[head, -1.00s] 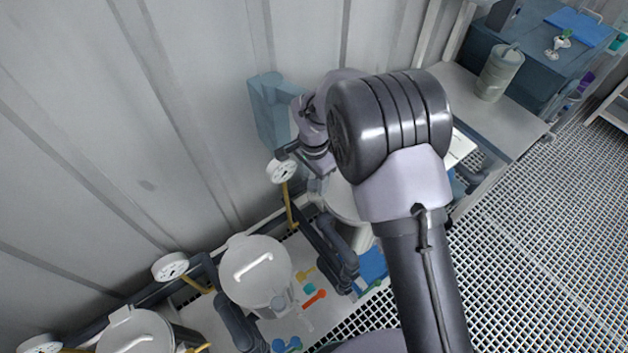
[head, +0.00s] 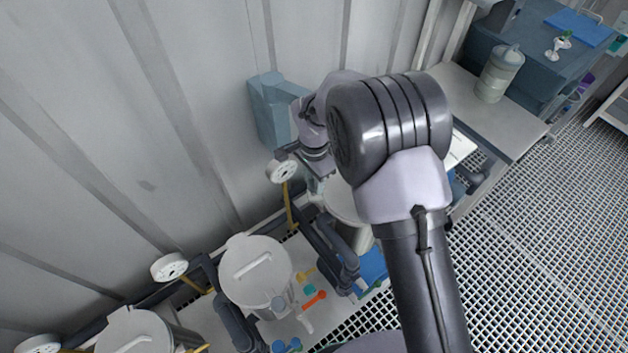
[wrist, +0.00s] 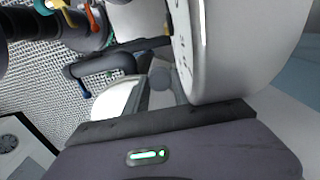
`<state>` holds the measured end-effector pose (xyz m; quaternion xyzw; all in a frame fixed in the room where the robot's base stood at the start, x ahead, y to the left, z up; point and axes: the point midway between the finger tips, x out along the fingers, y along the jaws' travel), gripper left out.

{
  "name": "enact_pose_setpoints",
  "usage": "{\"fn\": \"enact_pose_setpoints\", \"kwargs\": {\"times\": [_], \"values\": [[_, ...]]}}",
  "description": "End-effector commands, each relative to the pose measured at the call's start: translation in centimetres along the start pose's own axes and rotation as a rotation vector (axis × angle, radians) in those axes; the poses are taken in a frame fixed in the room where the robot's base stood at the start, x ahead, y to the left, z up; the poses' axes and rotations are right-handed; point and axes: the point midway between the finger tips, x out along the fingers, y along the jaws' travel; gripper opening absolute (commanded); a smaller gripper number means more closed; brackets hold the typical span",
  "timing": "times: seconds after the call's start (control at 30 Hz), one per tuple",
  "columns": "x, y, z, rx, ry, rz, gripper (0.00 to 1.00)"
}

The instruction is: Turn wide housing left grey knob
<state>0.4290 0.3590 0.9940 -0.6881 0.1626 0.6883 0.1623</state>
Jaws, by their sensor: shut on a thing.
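In the wrist view a small round grey knob (wrist: 160,77) sits at the far end of my gripper (wrist: 160,92), between its fingertips. The gripper is shut on it. A large white round body (wrist: 238,45) fills the upper right of that view, close beside the fingers. In the head view my gripper (head: 318,182) is against the wall-side pipework, next to a white gauge (head: 283,171) and above a white lidded vessel (head: 343,203). My arm covers part of this vessel, and the knob cannot be made out there. Which body is the wide housing is unclear.
Another white lidded vessel (head: 255,285) stands at lower left, with dark pipes (head: 335,255) beside it. A blue-grey box (head: 270,110) is on the wall behind my wrist. Grating floor is open at right.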

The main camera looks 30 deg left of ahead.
Motion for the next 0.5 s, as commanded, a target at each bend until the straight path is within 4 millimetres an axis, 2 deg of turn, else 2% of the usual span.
{"fn": "enact_pose_setpoints", "kwargs": {"times": [0.5], "values": [[0.36,-0.02,-0.01,0.424,0.0,-0.002,0.0]]}}
